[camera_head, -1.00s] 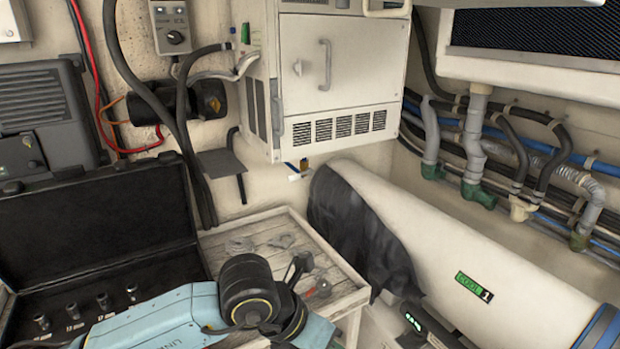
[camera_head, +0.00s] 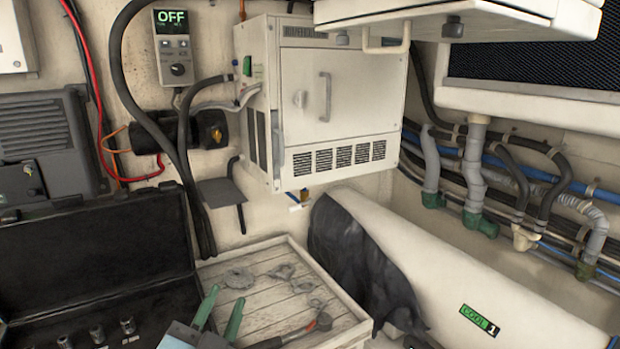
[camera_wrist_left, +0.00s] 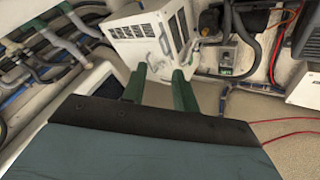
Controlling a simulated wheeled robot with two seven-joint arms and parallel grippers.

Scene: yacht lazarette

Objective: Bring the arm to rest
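My left gripper (camera_head: 228,296) is at the bottom of the head view, in front of the wooden crate top and beside the open black case. Its two green fingers stand apart with nothing between them. In the left wrist view the same gripper (camera_wrist_left: 158,85) shows its fingers apart and empty, with the white cabinet (camera_wrist_left: 143,38) beyond them. The rest of the left arm is mostly below the head view. My right gripper is in neither view.
The slatted crate (camera_head: 262,295) carries flat grey pieces and a ratchet-like tool (camera_head: 300,334) with a red mark. The black case (camera_head: 95,250) holds several sockets. The white cabinet (camera_head: 335,95) hangs behind. A dark cloth (camera_head: 355,260) drapes over the white cylinder (camera_head: 430,250).

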